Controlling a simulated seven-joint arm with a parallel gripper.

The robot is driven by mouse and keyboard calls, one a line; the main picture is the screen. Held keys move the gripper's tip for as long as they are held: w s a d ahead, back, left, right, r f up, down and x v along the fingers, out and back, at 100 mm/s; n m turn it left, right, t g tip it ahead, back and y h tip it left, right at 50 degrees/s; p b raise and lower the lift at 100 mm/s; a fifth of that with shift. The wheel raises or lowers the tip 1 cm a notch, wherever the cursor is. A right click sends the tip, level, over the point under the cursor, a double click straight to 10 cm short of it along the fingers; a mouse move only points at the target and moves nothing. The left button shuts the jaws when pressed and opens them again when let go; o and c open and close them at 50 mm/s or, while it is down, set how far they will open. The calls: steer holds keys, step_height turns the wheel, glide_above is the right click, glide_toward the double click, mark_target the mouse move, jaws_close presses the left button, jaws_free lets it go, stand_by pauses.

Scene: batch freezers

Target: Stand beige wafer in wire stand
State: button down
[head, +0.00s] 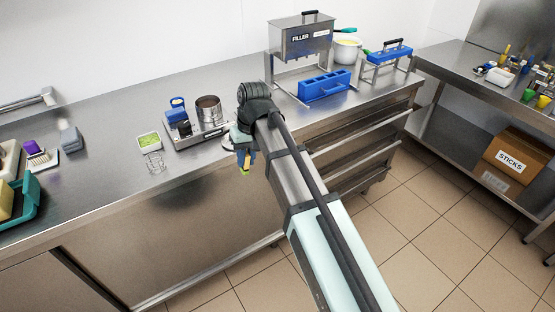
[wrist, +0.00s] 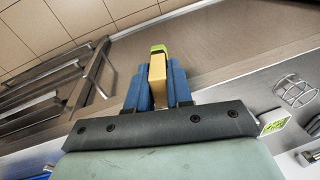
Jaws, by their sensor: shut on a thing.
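My gripper (head: 245,157) is over the front edge of the steel counter, its blue fingers pointing down. In the wrist view my gripper (wrist: 158,75) is shut on the beige wafer (wrist: 157,82), which sits between the two blue fingers. A green and dark end sticks out past the fingertips; it also shows below them in the head view. The wire stand (head: 155,162) is a small thin wire frame on the counter, left of my gripper and apart from it. It also shows at the right of the wrist view (wrist: 295,92) and looks empty.
A small dish with green contents (head: 149,142) stands just behind the wire stand. A blue mould (head: 324,88) is farther right.

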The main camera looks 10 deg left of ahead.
steer(key=s+a+r+n, duration=0.1)
steer(key=s+a+r, duration=0.2)
steer(key=a, duration=0.5)
steer(key=s+a+r+n, duration=0.1)
steer(key=s+a+r, duration=0.1)
steer(key=s+a, duration=0.35)
steer(key=s+a+r+n, duration=0.1)
steer(key=s+a+r, duration=0.15)
steer(key=a, duration=0.65)
steer(key=w+a+r+m+t, duration=0.1)
steer(key=w+a+r+m, duration=0.3)
steer(key=m, duration=0.6)
steer(key=shift+w+a+m+t+h, duration=0.3)
steer(key=shift+t, duration=0.1)
steer(key=shift+f, duration=0.2)
steer(key=shift+f, duration=2.35)
steer(key=shift+f, duration=1.8)
steer(key=shift+c, duration=2.3)
jaws_free()
